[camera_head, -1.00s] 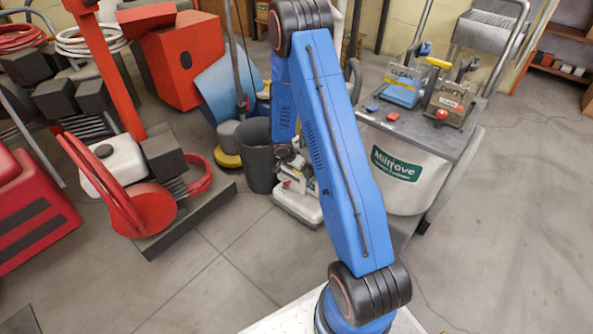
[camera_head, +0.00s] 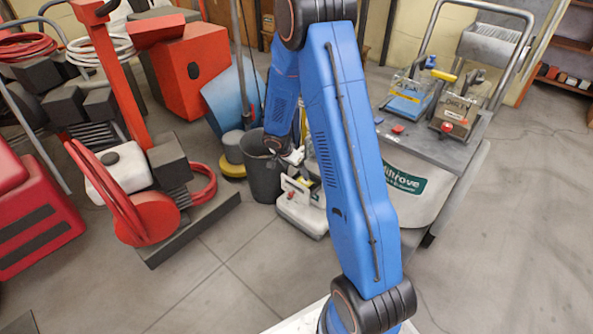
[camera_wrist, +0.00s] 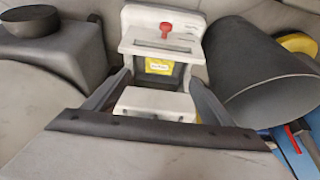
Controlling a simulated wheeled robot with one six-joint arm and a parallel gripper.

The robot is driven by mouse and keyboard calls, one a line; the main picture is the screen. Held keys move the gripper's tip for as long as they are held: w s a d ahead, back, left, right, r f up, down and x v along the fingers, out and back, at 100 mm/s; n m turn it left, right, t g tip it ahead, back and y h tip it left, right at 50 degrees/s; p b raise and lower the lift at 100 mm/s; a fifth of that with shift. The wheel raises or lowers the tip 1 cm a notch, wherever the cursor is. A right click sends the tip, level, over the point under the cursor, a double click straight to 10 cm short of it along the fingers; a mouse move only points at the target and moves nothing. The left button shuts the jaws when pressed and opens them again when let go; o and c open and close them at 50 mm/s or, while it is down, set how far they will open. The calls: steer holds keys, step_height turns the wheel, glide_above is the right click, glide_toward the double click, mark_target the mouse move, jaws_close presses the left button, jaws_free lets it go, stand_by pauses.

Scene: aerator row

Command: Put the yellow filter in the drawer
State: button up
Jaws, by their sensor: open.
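A white machine (camera_head: 302,212) stands on the floor beside a dark bin. In the wrist view this white machine (camera_wrist: 185,22) shows a red knob and a dark opening. A yellow piece with a pale label (camera_wrist: 158,66), seemingly the yellow filter, sits in that opening. My gripper (camera_wrist: 160,78) is open, its two fingers spread on either side of the machine's front, with nothing between them that I can see held. In the head view my gripper is small and partly hidden by my arm near the machine. I cannot make out a drawer for certain.
The dark bin (camera_wrist: 262,75) is close to the right finger, and it shows in the head view (camera_head: 262,175). A grey cart (camera_head: 425,150) carries blue and grey trays. A red hose reel (camera_head: 150,210) stands left. Floor is clear in front.

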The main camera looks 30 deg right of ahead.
steer(key=s+a+r+n, duration=0.15)
steer(key=s+r, duration=0.25)
steer(key=r, duration=0.4)
steer(key=s+a+r+n+t, duration=0.15)
steer(key=s+r, duration=0.25)
steer(key=r, duration=0.4)
steer(key=s+a+r+n+g, duration=0.1)
steer(key=s+r+n, duration=0.1)
steer(key=s+r, duration=0.45)
steer(key=s+a+r+n+t+y, duration=0.1)
steer(key=s+a+r+n, duration=0.2)
steer(key=s, duration=0.5)
steer(key=s+a+r+n+y, duration=0.2)
steer(key=s+a+r+n, duration=0.1)
steer(key=s, duration=0.4)
steer(key=s+a+r+n+t+y, duration=0.1)
steer(key=s+a+r+n, duration=0.2)
steer(key=s+r, duration=0.3)
steer(key=s+a, duration=0.1)
steer(key=s, duration=0.1)
steer(key=shift+s+a+t, duration=0.2)
steer(key=shift+s+t, duration=0.15)
